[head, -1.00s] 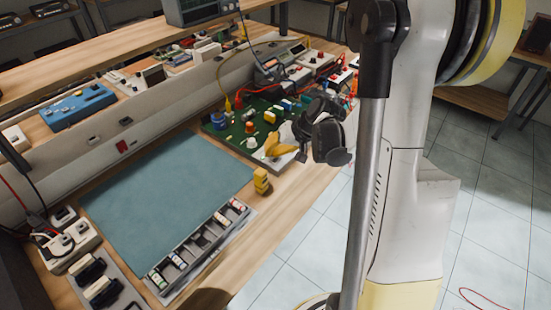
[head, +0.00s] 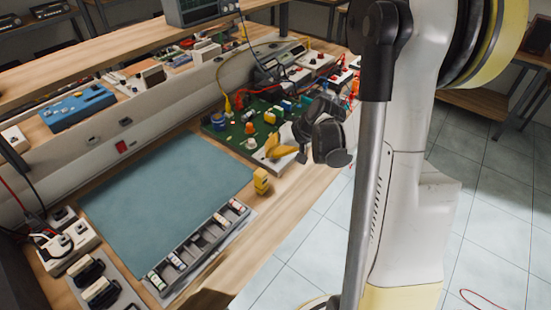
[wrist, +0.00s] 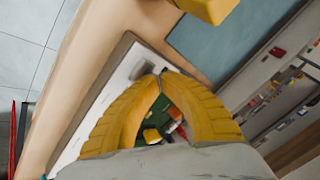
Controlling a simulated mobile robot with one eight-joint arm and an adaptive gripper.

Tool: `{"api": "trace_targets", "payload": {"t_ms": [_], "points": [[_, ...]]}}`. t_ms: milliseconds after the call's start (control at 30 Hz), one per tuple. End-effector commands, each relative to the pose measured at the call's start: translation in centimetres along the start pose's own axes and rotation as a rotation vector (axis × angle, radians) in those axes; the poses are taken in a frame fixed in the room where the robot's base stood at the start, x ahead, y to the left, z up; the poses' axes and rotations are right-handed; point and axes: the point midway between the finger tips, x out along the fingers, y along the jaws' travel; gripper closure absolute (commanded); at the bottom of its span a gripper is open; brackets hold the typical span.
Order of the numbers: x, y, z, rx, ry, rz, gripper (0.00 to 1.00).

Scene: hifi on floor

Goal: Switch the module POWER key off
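The module is a green circuit board (head: 237,131) with a white front strip (head: 262,158), on the bench to the right of the blue-green mat. My gripper (head: 270,156) is over this strip, its yellow fingers pointing down. In the wrist view my gripper (wrist: 161,74) has its two fingertips together, with nothing seen between them. A small grey key-like part (wrist: 143,68) on the white strip lies just beside the fingertips; I cannot tell if they touch it. Its label and its on or off position cannot be read. The fingers hide part of the board.
A yellow block (head: 261,181) stands at the mat's (head: 165,190) right corner; it also shows close by in the wrist view (wrist: 208,8). A grey parts tray (head: 205,250) lies along the mat's front. Cables and red-terminal boxes stand behind the board.

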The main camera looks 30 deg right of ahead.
Motion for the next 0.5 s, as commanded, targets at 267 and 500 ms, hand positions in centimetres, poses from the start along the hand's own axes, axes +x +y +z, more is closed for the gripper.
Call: {"api": "trace_targets", "payload": {"t_ms": [267, 500], "points": [[-0.2, -0.1, -0.1, 0.0, 0.0, 0.0, 1.0], [-1.3, -0.7, -0.7, 0.0, 0.0, 0.0, 1.0]]}}
